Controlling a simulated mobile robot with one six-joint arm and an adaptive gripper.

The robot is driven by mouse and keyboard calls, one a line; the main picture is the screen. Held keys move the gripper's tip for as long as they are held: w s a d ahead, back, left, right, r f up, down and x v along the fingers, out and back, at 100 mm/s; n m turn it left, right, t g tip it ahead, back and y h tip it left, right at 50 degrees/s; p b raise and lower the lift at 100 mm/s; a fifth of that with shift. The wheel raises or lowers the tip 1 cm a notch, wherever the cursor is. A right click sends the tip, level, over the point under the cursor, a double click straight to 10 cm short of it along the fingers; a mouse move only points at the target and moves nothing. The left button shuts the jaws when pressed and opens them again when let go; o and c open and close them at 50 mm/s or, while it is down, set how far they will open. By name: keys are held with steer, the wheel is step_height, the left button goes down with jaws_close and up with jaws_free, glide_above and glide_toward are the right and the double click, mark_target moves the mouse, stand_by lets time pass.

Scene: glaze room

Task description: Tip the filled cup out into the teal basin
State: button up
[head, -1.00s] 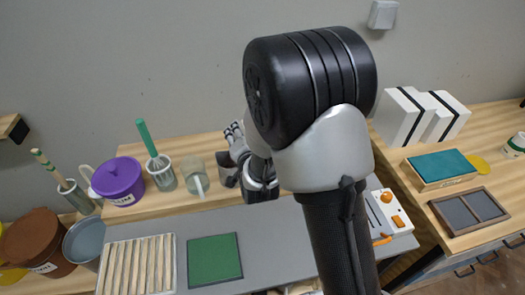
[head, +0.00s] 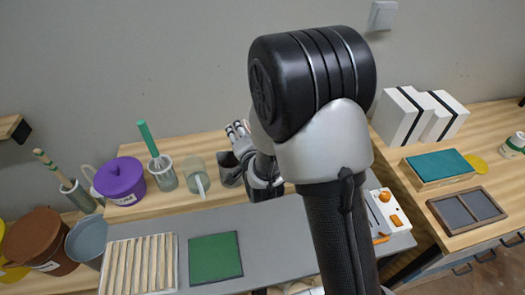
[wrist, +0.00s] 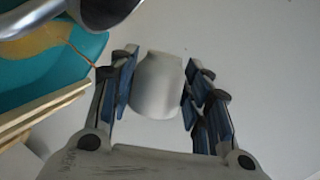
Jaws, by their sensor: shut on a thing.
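My gripper (wrist: 158,88) is shut on a smooth pale grey cup (wrist: 158,90), which sits between the two fingers in the wrist view. Its mouth and contents are not clear there, and I cannot tell how far it is tilted. The teal basin (wrist: 45,72) shows only in part at the upper left of the wrist view, beside the gripper, with a yellow-orange patch (wrist: 40,38) inside it. A thin reddish line runs from the patch towards the left finger. In the head view my gripper (head: 238,132) is partly hidden by my arm, and I cannot make out the basin.
A grey vessel (head: 229,170) stands close by the gripper. To its left are a glass beaker (head: 198,176), a jar with a green-handled tool (head: 162,177) and a purple bucket (head: 119,180). A slatted rack (head: 139,265) and green mat (head: 215,258) lie in front.

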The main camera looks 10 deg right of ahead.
steer(key=shift+r+m+p, duration=0.2)
steer(key=shift+m+p, duration=0.15)
steer(key=shift+m, duration=0.05)
steer(key=shift+d+r+y, duration=0.1)
steer(key=shift+y, duration=0.2)
steer(key=shift+m+p, duration=0.4)
steer(key=shift+p, duration=0.05)
steer(key=shift+d+f+m+y+b, duration=0.2)
steer(key=shift+d+f+m+b, duration=0.15)
steer(key=shift+d+f, duration=0.25)
steer(key=shift+d+f+m+y+b, duration=0.25)
steer(key=shift+d+f+b, duration=0.1)
steer(key=shift+f, duration=0.3)
steer(key=shift+r, duration=0.2)
steer(key=shift+m, duration=0.5)
